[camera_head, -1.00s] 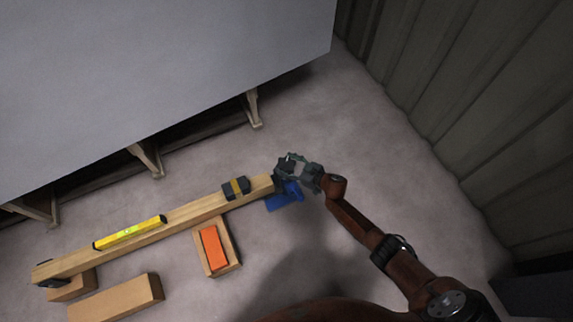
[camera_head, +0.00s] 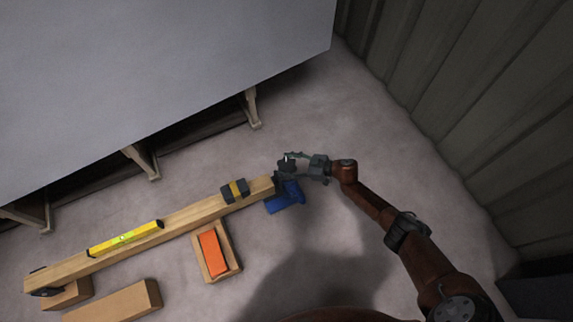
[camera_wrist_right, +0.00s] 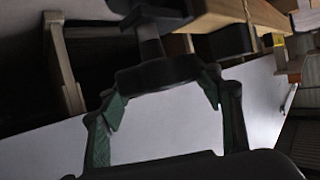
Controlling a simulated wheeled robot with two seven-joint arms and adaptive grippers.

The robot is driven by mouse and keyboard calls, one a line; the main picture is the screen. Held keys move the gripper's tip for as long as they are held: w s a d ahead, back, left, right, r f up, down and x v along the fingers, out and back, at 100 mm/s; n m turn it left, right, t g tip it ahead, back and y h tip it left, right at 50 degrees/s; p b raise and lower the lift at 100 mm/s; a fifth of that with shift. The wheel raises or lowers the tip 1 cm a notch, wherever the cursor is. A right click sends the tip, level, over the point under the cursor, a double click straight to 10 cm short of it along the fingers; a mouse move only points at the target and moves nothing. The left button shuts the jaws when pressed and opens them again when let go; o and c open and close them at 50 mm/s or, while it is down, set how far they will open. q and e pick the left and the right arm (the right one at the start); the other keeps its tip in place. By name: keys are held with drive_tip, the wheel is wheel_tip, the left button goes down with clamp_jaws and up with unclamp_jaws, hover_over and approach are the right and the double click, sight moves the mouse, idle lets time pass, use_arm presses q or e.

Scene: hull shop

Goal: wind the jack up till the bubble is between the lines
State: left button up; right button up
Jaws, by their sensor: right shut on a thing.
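The blue jack (camera_head: 285,198) stands on the floor at the right end of the long wooden beam (camera_head: 195,217). A yellow spirit level (camera_head: 125,238) lies along the beam's left part; its bubble is too small to read. My right gripper (camera_head: 289,163) reaches the jack from the right. In the right wrist view its green-padded fingers (camera_wrist_right: 160,88) are shut around a dark round knob (camera_wrist_right: 155,76) on a short shaft by the beam's end. My left gripper is not in view.
The large grey hull (camera_head: 150,80) overhangs behind.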

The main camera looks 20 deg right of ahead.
drive_tip(key=shift+s+f, duration=0.1)
drive_tip(key=shift+f, duration=0.1)
drive_tip(key=o, duration=0.8)
drive_tip(key=shift+o, duration=0.4)
drive_tip(key=shift+r, duration=0.1)
drive_tip(key=v, duration=1.2)
